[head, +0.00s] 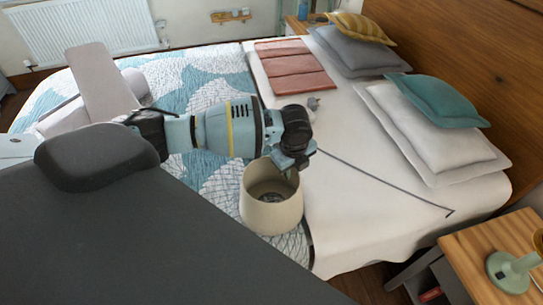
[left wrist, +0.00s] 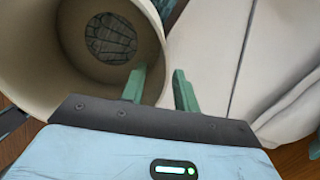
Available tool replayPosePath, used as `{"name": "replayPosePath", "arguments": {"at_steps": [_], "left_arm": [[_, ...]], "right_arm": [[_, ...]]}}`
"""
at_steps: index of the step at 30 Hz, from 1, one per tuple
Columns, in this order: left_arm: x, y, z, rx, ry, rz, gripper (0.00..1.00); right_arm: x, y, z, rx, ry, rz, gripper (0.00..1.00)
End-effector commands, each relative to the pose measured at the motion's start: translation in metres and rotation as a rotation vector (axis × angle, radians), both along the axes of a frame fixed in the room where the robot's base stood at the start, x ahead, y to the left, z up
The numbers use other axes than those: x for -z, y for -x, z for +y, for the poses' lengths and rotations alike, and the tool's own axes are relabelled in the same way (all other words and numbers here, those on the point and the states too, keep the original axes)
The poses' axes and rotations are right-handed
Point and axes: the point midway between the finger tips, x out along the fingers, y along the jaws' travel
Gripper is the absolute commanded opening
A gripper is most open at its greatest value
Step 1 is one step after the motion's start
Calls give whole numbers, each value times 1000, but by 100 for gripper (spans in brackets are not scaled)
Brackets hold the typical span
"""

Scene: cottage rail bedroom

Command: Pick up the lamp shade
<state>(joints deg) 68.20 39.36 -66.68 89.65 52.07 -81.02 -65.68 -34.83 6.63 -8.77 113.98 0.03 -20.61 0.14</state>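The lamp shade (head: 271,212) is a cream, open-topped round shade. In the head view it appears to stand on the patterned blanket near the bed's front edge, with its wide opening up. My left gripper (head: 290,170) points down at its far right rim. In the left wrist view the shade (left wrist: 75,75) fills the upper left, with a dark grid-like pattern showing through its far end. The left gripper's green fingers (left wrist: 160,88) are apart, one inside the opening and one outside, with the rim between them. A gap shows around the rim. My right gripper is not in view.
The bed has a white sheet (head: 350,210), a patterned blanket (head: 205,90), a folded pink blanket (head: 290,68) and several pillows. A dark thin line (head: 385,182) crosses the sheet. A wooden nightstand (head: 470,255) with a green lamp base (head: 510,272) stands at the lower right.

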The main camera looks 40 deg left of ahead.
Motion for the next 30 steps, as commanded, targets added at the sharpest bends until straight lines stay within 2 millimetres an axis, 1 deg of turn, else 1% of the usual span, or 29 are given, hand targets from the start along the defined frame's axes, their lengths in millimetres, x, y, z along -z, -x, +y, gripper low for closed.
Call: {"name": "replayPosePath", "arguments": {"at_steps": [1, 4, 12, 13, 18, 20, 30], "left_arm": [[8, -1, 0, -1, 1, 1, 30], [16, -3, 0, 0, 1, 1, 30], [19, -4, 1, 0, 1, -2, 30], [19, -4, 1, 0, 1, -2, 29], [18, -4, 1, 0, 1, -2, 7], [18, -4, 1, 0, 1, -2, 0], [18, -4, 1, 0, 0, -3, 0]], "right_arm": [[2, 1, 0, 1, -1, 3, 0], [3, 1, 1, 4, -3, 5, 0], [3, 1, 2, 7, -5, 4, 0], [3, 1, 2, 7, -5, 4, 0], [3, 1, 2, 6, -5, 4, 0], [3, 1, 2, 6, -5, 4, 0], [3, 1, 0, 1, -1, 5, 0]]}}
